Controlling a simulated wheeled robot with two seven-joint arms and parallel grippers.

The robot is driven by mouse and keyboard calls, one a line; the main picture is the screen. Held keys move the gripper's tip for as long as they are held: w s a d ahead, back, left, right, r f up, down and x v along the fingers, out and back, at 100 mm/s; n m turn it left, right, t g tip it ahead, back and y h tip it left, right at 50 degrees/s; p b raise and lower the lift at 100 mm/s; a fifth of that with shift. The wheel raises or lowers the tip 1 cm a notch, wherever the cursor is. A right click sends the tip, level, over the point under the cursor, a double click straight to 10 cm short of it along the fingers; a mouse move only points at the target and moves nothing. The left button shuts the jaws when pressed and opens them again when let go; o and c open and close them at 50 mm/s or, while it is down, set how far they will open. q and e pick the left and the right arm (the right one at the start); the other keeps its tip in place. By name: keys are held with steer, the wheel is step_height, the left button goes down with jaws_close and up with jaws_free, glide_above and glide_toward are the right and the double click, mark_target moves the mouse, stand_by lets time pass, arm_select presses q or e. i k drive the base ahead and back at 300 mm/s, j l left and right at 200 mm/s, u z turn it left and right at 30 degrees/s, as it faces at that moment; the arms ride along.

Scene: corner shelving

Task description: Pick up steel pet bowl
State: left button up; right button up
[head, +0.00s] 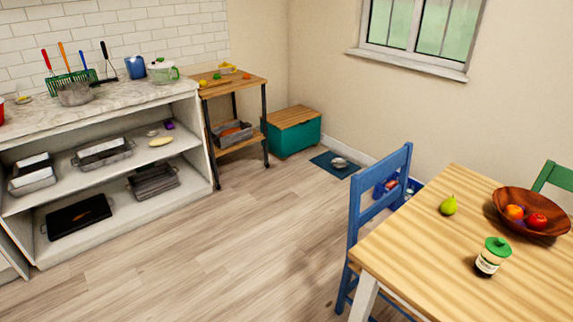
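A small, shiny grey bowl (339,163), which looks like the steel pet bowl, sits on a dark blue mat (325,168) on the floor. The mat lies near the far wall, between the green chest and the blue chair. Neither of my grippers shows in the head view.
A green chest with a wooden lid (292,137) stands behind the mat. A blue chair (380,198) and a wooden table (440,265) fill the right side. Shelving (190,130) and a small wooden cart (236,88) line the left. The floor (225,245) between is clear.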

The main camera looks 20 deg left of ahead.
mark_target(339, 165)
steer(key=u, duration=0.15)
steer(key=i+j+u, duration=0.55)
steer(key=i+u, duration=0.65)
steer(key=i+z, duration=0.35)
steer(key=i, duration=0.3)
steer(key=i+j+z, duration=0.35)
steer(key=i, duration=0.3)
steer(key=i+l+z, duration=0.25)
steer(key=i+z, duration=0.15)
steer(key=i+l+z, duration=0.1)
steer(key=i+z, duration=0.25)
steer(key=i, duration=0.15)
steer(key=i+z, duration=0.4)
steer(key=i+j+z, duration=0.25)
steer(key=i+z, duration=0.15)
steer(key=i, duration=0.15)
